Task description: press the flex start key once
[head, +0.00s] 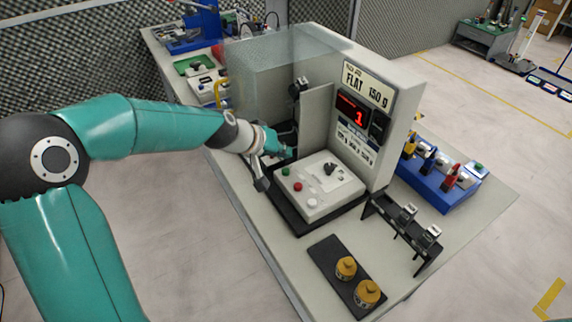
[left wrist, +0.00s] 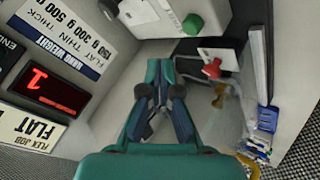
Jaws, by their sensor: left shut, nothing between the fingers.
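The white control box (head: 322,188) stands on the bench in front of the panel with the display. It has a green key (head: 285,171), a red key (head: 298,187) and a white key (head: 311,203) along its left side; no key's lettering is readable, so I cannot tell which is flex start. My left gripper (head: 283,152) is shut and empty, just behind the green key and apart from it as far as I see. In the left wrist view, its closed fingers (left wrist: 158,72) point toward the box, with a green knob-like key (left wrist: 192,24) ahead. My right gripper is not in view.
A red display (head: 352,112) reads 1 under a sign (head: 367,87) saying FLAT 150 g. A clear guard (head: 262,72) stands behind my gripper. A black rack (head: 400,232), yellow weights (head: 346,268) and a blue tray (head: 440,185) are to the right.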

